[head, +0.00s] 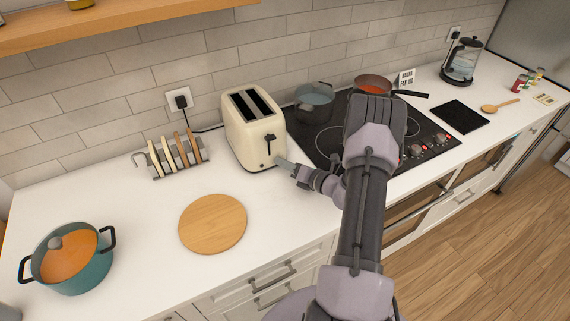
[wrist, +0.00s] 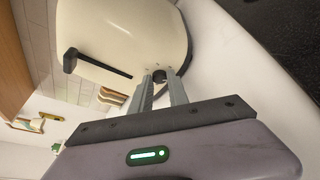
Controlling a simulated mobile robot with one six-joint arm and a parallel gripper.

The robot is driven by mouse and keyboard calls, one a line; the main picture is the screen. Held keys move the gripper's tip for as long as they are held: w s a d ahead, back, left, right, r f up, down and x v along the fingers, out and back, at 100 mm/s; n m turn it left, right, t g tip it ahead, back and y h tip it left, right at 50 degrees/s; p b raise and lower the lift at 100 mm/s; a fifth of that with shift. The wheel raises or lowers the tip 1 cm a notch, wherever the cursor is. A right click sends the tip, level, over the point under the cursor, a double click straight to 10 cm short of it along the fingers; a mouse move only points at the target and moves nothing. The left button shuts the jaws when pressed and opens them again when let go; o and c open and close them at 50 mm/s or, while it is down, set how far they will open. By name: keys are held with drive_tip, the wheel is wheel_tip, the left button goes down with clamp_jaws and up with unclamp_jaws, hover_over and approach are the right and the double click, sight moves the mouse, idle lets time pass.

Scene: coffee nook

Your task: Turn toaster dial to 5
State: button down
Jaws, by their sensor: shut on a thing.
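The cream toaster (head: 256,128) stands upright on the counter against the tiled wall, with two slots on top and a black lever on its front. In the wrist view the toaster (wrist: 130,35) fills the upper part, and its black lever (wrist: 95,63) sticks out. My gripper (head: 281,161) is at the lower right of the toaster's front. In the wrist view its two fingers (wrist: 161,78) are closed around the small dark dial (wrist: 158,76). The number the dial points to cannot be read, and the fingers partly hide it.
A toast rack (head: 178,158) stands left of the toaster and a round wooden board (head: 212,223) lies in front. A teal pot (head: 68,262) is at far left. The black cooktop (head: 325,138) with a grey pot (head: 314,103) and a red pan (head: 373,86) is at right.

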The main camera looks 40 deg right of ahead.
drive_tip(key=c, duration=1.3)
unclamp_jaws()
